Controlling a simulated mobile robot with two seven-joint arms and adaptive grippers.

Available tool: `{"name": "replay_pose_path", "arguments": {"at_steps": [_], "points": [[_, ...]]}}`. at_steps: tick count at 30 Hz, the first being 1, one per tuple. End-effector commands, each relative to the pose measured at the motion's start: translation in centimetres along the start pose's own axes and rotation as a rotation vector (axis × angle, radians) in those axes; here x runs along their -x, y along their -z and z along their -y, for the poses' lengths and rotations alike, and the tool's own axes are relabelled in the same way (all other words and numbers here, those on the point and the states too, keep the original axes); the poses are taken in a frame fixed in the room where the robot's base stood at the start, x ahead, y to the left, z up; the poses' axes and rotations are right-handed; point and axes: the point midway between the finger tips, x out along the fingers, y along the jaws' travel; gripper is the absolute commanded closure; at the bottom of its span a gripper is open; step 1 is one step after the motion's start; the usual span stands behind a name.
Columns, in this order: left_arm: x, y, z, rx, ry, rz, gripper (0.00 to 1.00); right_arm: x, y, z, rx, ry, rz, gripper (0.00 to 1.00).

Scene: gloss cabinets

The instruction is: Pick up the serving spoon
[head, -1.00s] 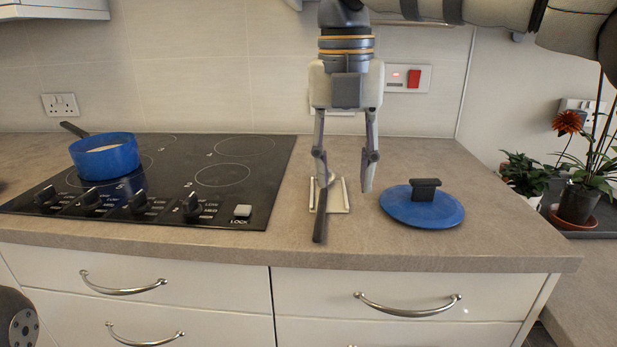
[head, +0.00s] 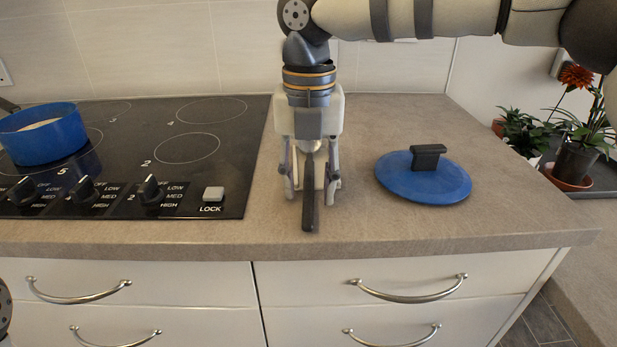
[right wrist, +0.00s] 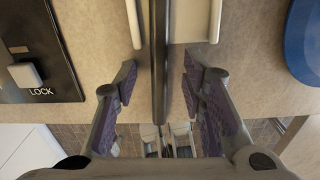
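The serving spoon's dark handle (head: 309,212) points toward the counter's front edge, between the hob and the blue lid. It also shows in the right wrist view (right wrist: 159,75), running between the fingers. The spoon lies on a pale spoon rest (right wrist: 203,22); its bowl is hidden by my gripper. My right gripper (head: 311,190) points down over the spoon, low near the counter. Its fingers are open, one on each side of the handle, with a gap on both sides in the right wrist view (right wrist: 160,84). My left gripper is not in view.
A blue lid with a black knob (head: 423,178) lies right of the gripper. The black hob (head: 190,150) is to the left, with a blue pot (head: 45,138) on it. Potted plants (head: 575,160) stand at far right. Drawer handles (head: 408,292) stick out below the counter.

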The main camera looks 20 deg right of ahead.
Motion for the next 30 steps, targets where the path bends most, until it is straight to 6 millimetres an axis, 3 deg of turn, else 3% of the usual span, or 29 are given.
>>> {"name": "replay_pose_path", "arguments": {"at_steps": [6, 11, 22, 27, 30], "points": [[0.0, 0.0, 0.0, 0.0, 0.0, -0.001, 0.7, 0.0, 0.0, 0.0, 0.0, -0.001, 0.002, 0.65], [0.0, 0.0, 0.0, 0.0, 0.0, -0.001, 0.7, 0.0, 0.0, 0.0, 0.0, -0.001, 0.002, 1.0], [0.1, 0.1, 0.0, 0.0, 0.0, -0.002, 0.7, 0.3, 0.0, 0.0, 0.0, -0.002, 0.003, 1.0], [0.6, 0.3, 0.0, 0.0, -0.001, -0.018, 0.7, 4.0, 0.2, -0.2, 0.001, -0.005, 0.009, 1.0], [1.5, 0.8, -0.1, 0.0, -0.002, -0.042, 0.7, 7.0, 2.6, -1.2, 0.004, -0.004, 0.014, 1.0]]}}
